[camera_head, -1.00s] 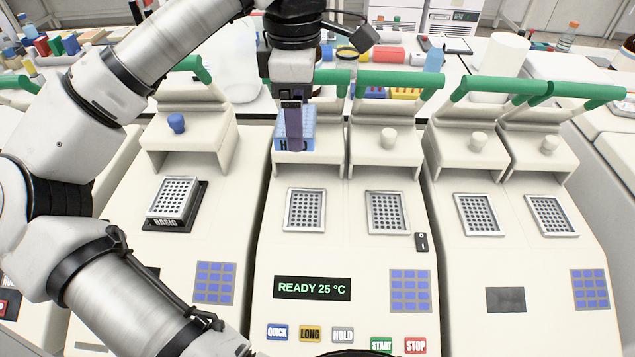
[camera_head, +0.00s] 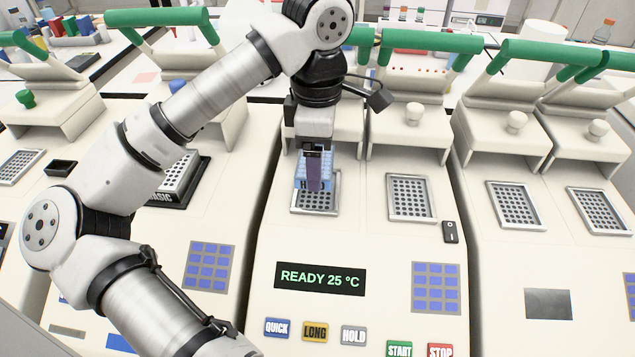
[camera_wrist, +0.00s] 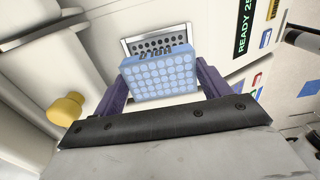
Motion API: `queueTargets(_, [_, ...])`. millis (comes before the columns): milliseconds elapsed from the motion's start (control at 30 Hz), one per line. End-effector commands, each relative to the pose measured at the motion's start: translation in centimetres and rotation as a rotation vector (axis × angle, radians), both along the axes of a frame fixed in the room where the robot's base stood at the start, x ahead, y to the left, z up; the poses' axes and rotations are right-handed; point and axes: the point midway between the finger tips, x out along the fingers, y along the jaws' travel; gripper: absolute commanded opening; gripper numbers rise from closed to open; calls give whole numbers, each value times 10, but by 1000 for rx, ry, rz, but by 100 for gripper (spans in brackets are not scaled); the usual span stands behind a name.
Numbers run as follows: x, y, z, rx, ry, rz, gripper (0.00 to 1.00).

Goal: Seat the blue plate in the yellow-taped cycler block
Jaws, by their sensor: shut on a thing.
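The blue plate (camera_head: 328,179) is held upright-side up by my gripper (camera_head: 314,186), over the left block (camera_head: 316,212) of the middle cycler. In the wrist view the plate (camera_wrist: 161,77) sits between the two purple fingers of my gripper (camera_wrist: 160,88). The silver block (camera_wrist: 130,48) shows just beyond the plate, with part of its wells uncovered. The plate looks above the block and offset from it; the exact gap cannot be told. A yellow knob (camera_wrist: 67,107) shows beside my gripper. No yellow tape is clearly visible.
The same cycler has a second empty block (camera_head: 411,217) to the right, under a raised lid with a cream knob (camera_head: 414,115). A display (camera_head: 320,278) reads READY 25 °C. Other cyclers with open lids stand on both sides. A black switch (camera_head: 450,232) lies right.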

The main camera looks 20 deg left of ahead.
Motion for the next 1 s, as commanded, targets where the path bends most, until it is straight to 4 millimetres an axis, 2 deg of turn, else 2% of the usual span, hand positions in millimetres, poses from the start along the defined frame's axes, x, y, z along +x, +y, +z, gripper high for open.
queueTargets(300, [0, 0, -42, 0, 1, 0, 53])
queueTargets(767, [0, 0, -48, 0, 0, 0, 53])
queueTargets(800, [0, 0, -46, 0, 0, 0, 79])
queueTargets(933, [0, 0, -46, 0, 0, 0, 96])
queueTargets(1000, [0, 0, -46, 0, 0, 0, 97])
